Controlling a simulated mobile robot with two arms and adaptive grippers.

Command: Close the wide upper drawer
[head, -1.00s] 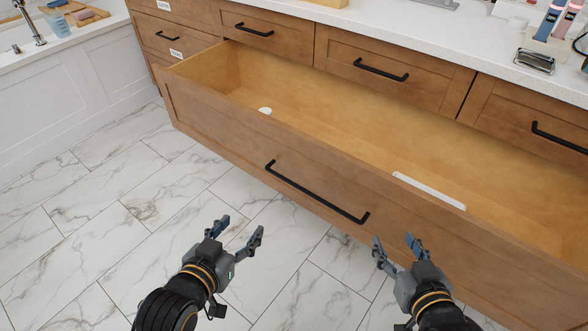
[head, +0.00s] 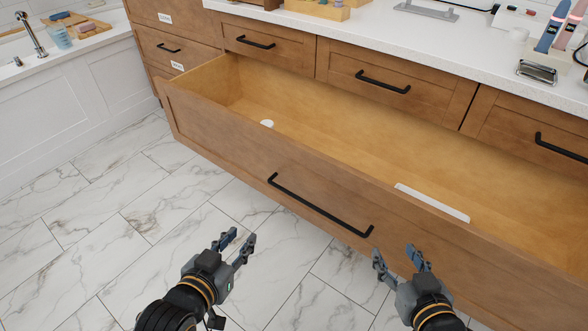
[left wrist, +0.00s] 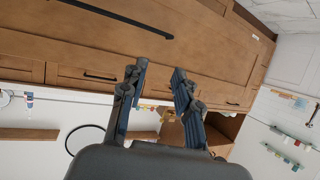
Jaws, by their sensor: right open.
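The wide upper drawer (head: 215,132) is pulled far out of the wooden cabinet, its front toward me. Its long black handle (head: 318,206) runs along the front face. Inside lie a small white round thing (head: 267,124) and a long white flat thing (head: 432,202). My left gripper (head: 240,242) is open and empty, in front of the drawer, left of and below the handle. My right gripper (head: 396,256) is open and empty, near the handle's right end. In the left wrist view the open left fingers (left wrist: 158,78) point at the wooden front, apart from the handle (left wrist: 118,18).
Smaller closed drawers (head: 368,84) sit above and behind the open one. The white counter (head: 380,38) holds a wooden tray (head: 315,9), a metal box (head: 537,72) and bottles. A white bathtub (head: 60,95) stands at left. The marble floor (head: 120,230) is clear.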

